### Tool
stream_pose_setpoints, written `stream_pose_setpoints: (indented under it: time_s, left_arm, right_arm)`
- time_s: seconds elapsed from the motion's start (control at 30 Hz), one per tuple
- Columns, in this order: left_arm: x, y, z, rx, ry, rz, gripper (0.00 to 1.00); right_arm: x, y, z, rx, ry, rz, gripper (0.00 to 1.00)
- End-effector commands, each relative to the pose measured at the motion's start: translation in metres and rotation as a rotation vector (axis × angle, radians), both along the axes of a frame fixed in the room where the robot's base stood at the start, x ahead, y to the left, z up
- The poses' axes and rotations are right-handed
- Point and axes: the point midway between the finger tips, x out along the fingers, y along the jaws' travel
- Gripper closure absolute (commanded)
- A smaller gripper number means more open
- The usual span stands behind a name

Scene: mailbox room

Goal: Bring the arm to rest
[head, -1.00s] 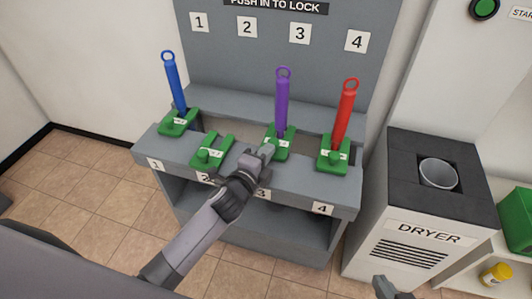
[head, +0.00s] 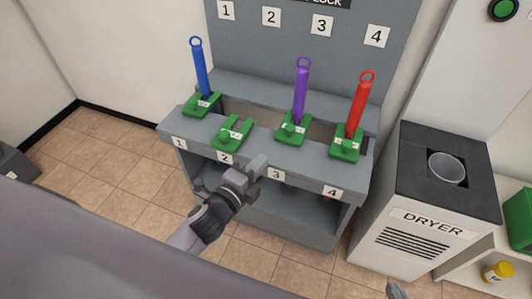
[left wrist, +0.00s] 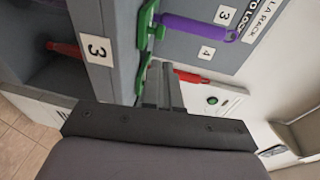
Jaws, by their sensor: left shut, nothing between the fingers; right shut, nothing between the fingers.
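My left gripper (head: 258,165) is shut and empty in the head view, in front of the grey rack's front edge between the labels 2 and 3. In the left wrist view its closed fingers (left wrist: 163,85) point towards the rack, near the green holder at 3. My right gripper (head: 394,290) shows only as a small tip at the bottom edge of the head view, shut and empty. The rack (head: 190,137) carries a blue stick (head: 201,72) at 1, a purple stick (head: 300,90) at 3 and a red stick (head: 361,103) at 4, standing in green holders. The green holder at 2 (head: 232,134) has no stick.
A white dryer (head: 385,215) with a dark top and a grey cup-like opening (head: 446,168) stands right of the rack. A shelf at the far right holds a yellow jar (head: 498,271) and a green box (head: 519,215). Tiled floor (head: 110,145) is clear at left.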

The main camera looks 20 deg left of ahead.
Motion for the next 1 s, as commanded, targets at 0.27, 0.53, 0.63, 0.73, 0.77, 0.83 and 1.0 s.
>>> stream_pose_setpoints:
  time_s: [0.27, 0.53, 0.63, 0.73, 0.77, 0.83, 1.0]
  left_arm:
    - [-0.011, 0.002, 0.002, 0.002, 0.000, 0.000, 1.00]
    - [-0.011, 0.002, 0.002, 0.001, 0.000, 0.000, 1.00]
    - [-0.011, 0.002, 0.002, 0.001, 0.000, 0.000, 1.00]
    - [-0.011, 0.002, 0.001, 0.000, 0.001, 0.000, 1.00]
    - [-0.011, 0.002, 0.001, -0.006, 0.004, 0.002, 1.00]
    - [-0.016, 0.004, -0.003, -0.053, 0.028, 0.016, 1.00]
    - [-0.055, 0.016, -0.029, -0.419, 0.217, 0.140, 1.00]
  right_arm:
    - [-0.007, -0.001, -0.006, 0.000, 0.021, -0.001, 1.00]
    - [-0.006, 0.000, -0.005, 0.000, 0.020, -0.001, 1.00]
    - [-0.006, 0.000, -0.004, 0.001, 0.018, -0.001, 1.00]
    - [-0.004, 0.000, -0.003, 0.001, 0.015, -0.001, 1.00]
    - [-0.004, 0.000, -0.003, 0.001, 0.013, -0.001, 1.00]
    - [-0.003, 0.000, -0.002, 0.001, 0.010, -0.001, 1.00]
    - [-0.001, 0.000, -0.001, 0.001, 0.006, 0.000, 1.00]
